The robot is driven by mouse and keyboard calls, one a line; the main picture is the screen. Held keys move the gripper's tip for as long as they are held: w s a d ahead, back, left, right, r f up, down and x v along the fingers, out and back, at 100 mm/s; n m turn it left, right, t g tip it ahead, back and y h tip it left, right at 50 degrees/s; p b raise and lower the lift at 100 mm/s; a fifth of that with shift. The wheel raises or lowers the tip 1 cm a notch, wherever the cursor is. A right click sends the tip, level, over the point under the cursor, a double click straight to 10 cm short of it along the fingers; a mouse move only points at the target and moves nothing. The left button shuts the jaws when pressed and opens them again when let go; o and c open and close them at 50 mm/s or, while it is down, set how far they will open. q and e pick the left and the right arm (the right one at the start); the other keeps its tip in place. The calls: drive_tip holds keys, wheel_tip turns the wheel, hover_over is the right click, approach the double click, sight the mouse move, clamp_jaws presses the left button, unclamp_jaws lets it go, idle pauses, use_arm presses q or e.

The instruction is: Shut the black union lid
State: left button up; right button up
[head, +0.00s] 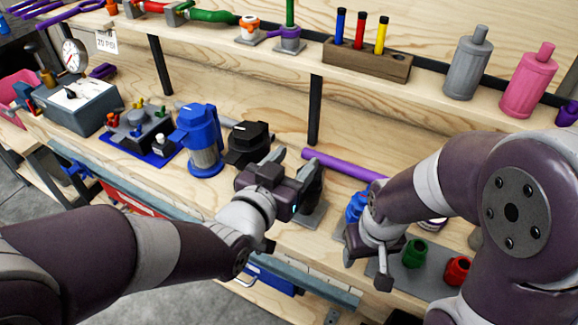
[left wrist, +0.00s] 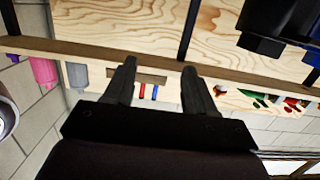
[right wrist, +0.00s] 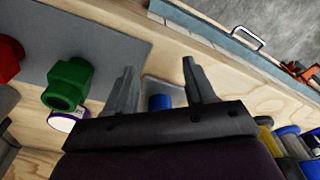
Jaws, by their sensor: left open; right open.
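A black housing with a wide cap (head: 248,138) stands on the bench next to a blue-capped filter; it looks like the union. My left arm hides its lower part. A black part also shows at the top right of the left wrist view (left wrist: 262,28), apart from the fingers. I cannot tell whether its lid is open or shut. My left gripper (head: 298,168) is open and empty just right of it; its fingers also show in the left wrist view (left wrist: 158,65). My right gripper (head: 368,262) is open, with a blue part (right wrist: 160,101) seen between its fingers (right wrist: 158,65).
The blue filter (head: 201,140) stands left of the black housing. A purple rod (head: 342,165) lies behind my grippers. Green (head: 414,253) and red (head: 457,270) fittings sit on a grey mat at right. A shelf with a wooden block (head: 366,62) runs above the bench.

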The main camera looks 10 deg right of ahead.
use_arm(q)
drive_tip(key=shift+v, duration=1)
use_arm(e)
drive_tip(key=shift+r, duration=0.25)
